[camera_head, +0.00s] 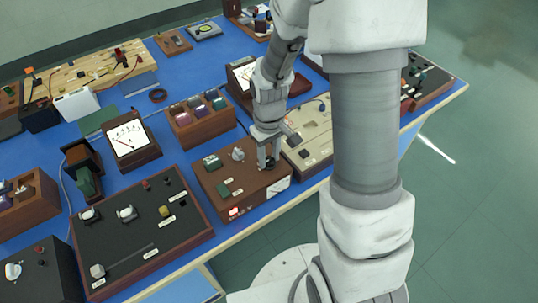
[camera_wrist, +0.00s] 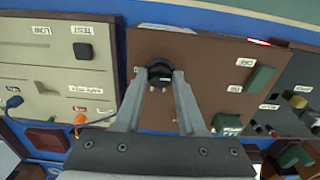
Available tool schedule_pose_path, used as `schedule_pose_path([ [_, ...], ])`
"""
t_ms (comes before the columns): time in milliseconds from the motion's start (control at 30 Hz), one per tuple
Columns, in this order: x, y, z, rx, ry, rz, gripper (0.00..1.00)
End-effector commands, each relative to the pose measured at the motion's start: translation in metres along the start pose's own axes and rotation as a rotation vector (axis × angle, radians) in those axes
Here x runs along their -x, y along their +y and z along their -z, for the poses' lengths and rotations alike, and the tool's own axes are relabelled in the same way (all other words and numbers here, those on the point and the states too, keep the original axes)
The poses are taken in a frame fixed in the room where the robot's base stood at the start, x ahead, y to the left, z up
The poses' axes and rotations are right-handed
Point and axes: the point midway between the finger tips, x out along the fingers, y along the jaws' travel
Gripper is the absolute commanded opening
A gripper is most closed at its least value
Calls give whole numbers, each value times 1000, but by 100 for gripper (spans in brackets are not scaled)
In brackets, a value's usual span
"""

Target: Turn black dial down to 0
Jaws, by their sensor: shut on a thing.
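The black dial (camera_wrist: 159,73) is a small round knob on the brown top panel of a wooden box (camera_head: 226,192). In the wrist view my gripper (camera_wrist: 162,80) has its two fingers on either side of the dial, shut on it. In the head view my gripper (camera_head: 268,160) reaches down to the back right part of the box, and its fingers largely hide the dial. I cannot read any scale or pointer around the dial.
The same box carries green blocks (camera_wrist: 261,80), a grey knob (camera_head: 238,154) and a lit red switch (camera_head: 234,211). A beige panel (camera_head: 309,147) stands close on its right. A black panel box (camera_head: 140,238) is on its left. An analog meter (camera_head: 128,138) stands further back.

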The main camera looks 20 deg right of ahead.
Motion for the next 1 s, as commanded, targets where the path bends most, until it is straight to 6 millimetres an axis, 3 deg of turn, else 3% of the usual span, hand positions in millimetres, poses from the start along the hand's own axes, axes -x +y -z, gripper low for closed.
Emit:
schedule_pose_path([
  [267, 0, 0, 0, 3, -1, -1, 0],
  [300, 0, 0, 0, 2, -1, -1, 46],
  [433, 0, 0, 0, 2, 0, 0, 69],
  [767, 2, 0, 0, 0, 0, 0, 69],
  [1000, 36, 0, 1, -1, 6, -2, 69],
])
